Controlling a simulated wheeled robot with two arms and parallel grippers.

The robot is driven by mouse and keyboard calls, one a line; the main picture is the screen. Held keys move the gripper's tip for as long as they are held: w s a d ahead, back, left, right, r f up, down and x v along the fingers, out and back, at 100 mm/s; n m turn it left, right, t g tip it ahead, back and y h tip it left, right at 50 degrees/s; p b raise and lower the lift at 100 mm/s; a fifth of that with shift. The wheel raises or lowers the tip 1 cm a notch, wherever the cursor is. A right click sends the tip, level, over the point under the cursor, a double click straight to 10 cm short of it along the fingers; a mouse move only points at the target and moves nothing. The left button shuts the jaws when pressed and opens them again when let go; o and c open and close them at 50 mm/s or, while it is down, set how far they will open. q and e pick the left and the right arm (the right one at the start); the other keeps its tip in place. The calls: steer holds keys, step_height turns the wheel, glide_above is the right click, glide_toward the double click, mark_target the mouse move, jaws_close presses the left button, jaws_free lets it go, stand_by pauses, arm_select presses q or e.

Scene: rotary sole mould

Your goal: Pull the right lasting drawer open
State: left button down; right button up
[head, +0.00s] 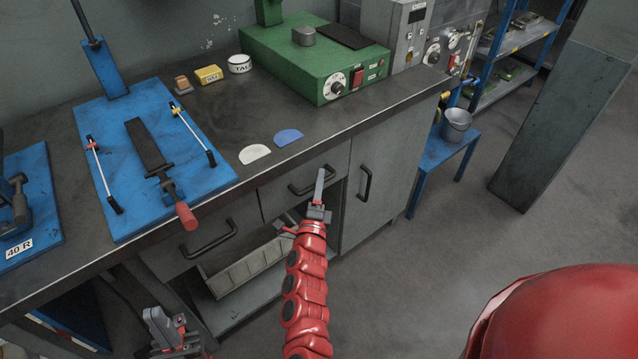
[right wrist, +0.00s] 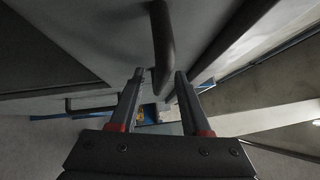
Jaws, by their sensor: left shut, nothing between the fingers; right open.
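The right drawer (head: 275,196) is in the grey bench front, under the worktop, and looks closed. Its dark bar handle (head: 300,190) is partly hidden by my right gripper (head: 321,180). In the right wrist view, a dark handle bar (right wrist: 162,42) lies between the lines of the two open fingers of the right gripper (right wrist: 160,74). The fingers look empty, and I cannot tell whether they touch the bar. My left gripper (head: 172,328) is low at the bottom left, shut and away from the drawers.
A left drawer with its own handle (head: 208,240) is beside it. A grey bin (head: 250,268) sits on the shelf below. A cupboard door with an upright handle (head: 364,183) is to the right. A blue stool (head: 445,150) with a bucket (head: 456,126) stands beyond. The floor in front is clear.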

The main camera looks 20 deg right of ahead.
steer(key=shift+w, duration=0.1)
jaws_close()
stand_by(1.4)
